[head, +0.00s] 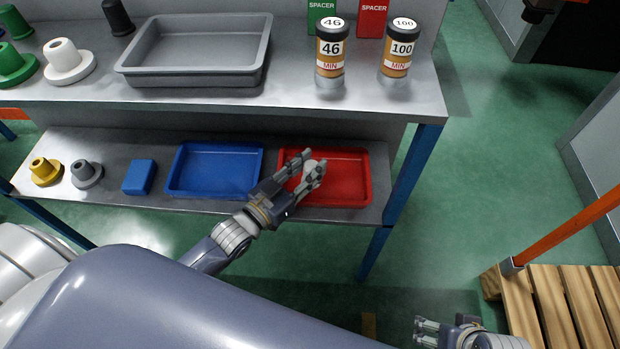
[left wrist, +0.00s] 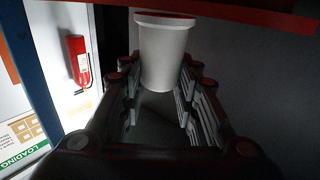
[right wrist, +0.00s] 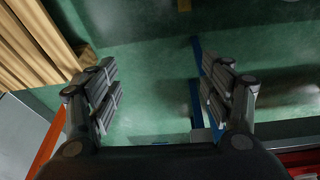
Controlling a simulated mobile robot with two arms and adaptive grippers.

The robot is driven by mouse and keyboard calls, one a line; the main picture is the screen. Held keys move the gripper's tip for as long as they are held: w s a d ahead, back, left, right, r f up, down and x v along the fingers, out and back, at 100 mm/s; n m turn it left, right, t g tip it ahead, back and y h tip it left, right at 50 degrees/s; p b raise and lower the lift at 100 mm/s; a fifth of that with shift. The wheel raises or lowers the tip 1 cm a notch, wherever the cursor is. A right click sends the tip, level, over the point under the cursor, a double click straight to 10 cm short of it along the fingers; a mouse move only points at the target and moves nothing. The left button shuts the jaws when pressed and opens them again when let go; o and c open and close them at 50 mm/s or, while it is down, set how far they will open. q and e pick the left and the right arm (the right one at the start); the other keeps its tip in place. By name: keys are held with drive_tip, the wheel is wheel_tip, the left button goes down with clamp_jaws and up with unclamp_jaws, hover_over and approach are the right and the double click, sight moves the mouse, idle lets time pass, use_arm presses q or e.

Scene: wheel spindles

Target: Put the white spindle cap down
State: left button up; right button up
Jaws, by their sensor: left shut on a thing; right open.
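My left gripper (head: 305,170) is shut on the white spindle cap (left wrist: 163,52), which shows in the left wrist view as a white, cup-like piece between the fingers. In the head view the fingers mostly hide the cap. The gripper is over the left part of the red tray (head: 350,182) on the lower shelf. I cannot tell whether the cap touches the tray. My right gripper (head: 432,331) is open and empty, low at the bottom right of the head view; its spread fingers also show in the right wrist view (right wrist: 158,95).
A blue tray (head: 218,168) stands left of the red tray. A blue block (head: 139,177), grey piece (head: 86,175) and yellow piece (head: 45,172) are further left. The upper shelf holds a grey tray (head: 195,52), a white flanged piece (head: 66,63) and two labelled jars (head: 330,50). A pallet (head: 560,305) lies right.

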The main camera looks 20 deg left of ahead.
use_arm(q)
drive_tip(key=shift+f, duration=0.55)
drive_tip(key=shift+f+b, duration=0.65)
drive_tip(key=shift+f, duration=0.75)
use_arm(e)
drive_tip(key=shift+v, duration=1.05)
use_arm(q)
drive_tip(key=shift+f, duration=0.1)
use_arm(e)
drive_tip(key=shift+s+d+f, duration=0.1)
drive_tip(key=shift+f, duration=0.05)
use_arm(q)
drive_tip(key=o, duration=1)
drive_tip(key=shift+s, duration=0.15)
drive_tip(key=p+v, duration=0.1)
drive_tip(key=v, duration=0.5)
drive_tip(key=shift+p+v, duration=0.4)
drive_tip(key=shift+v, duration=2.45)
use_arm(e)
drive_tip(key=shift+x, duration=1.5)
